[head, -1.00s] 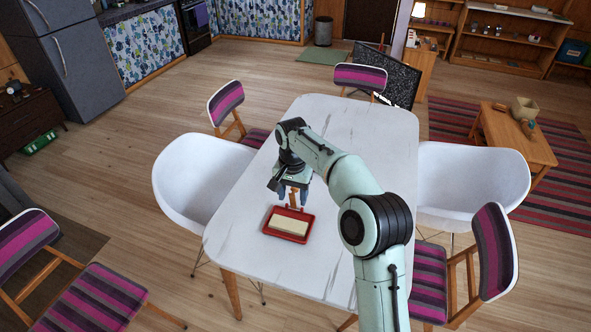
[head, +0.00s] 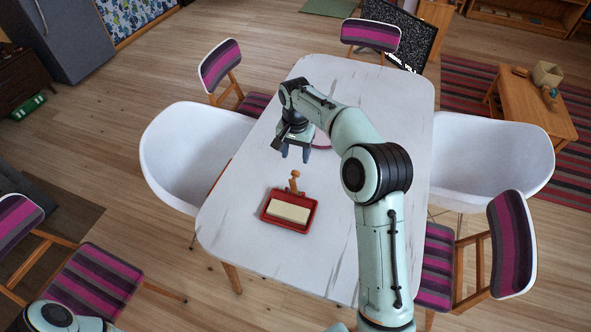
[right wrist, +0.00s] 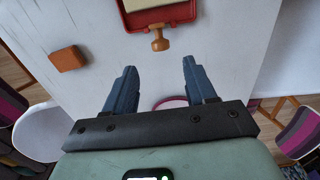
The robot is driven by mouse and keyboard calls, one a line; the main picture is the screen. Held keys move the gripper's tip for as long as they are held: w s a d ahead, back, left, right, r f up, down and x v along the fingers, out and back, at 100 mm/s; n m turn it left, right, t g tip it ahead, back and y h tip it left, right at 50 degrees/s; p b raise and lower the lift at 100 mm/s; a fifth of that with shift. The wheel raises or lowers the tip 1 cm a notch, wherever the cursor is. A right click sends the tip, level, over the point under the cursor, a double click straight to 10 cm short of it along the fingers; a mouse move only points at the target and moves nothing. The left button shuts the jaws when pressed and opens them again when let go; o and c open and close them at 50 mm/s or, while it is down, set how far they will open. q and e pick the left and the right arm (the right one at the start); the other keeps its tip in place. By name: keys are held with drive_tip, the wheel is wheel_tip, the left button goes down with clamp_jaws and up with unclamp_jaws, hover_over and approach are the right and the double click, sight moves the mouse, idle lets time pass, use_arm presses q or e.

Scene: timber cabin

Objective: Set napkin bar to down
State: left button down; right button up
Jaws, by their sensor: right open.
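The napkin holder is a red tray (head: 265,215) with a pale stack of napkins (head: 289,212) inside, on the white table. Its wooden bar (head: 295,183) with a rounded end sticks out at the tray's far edge, clear of the napkins. In the right wrist view the bar (right wrist: 160,41) and part of the tray (right wrist: 189,13) show at the top. My right gripper (head: 295,157) is open and empty, apart from the bar and on its far side. It also shows in the right wrist view (right wrist: 160,66), its blue fingers spread. My left gripper is out of view.
A brown block (right wrist: 68,57) is on the table in the right wrist view. A pink-rimmed round item (head: 321,141) is partly hidden behind my right gripper. White chairs (head: 190,155) (head: 490,160) and striped chairs (head: 372,35) surround the table (head: 240,180). The tabletop left of the tray is clear.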

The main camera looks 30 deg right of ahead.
sight(295, 183)
wheel_tip(295, 183, down, 9)
drive_tip(key=shift+w+d+r+b, duration=0.1)
drive_tip(key=shift+r+b, duration=0.05)
drive_tip(key=shift+b, duration=0.15)
clamp_jaws()
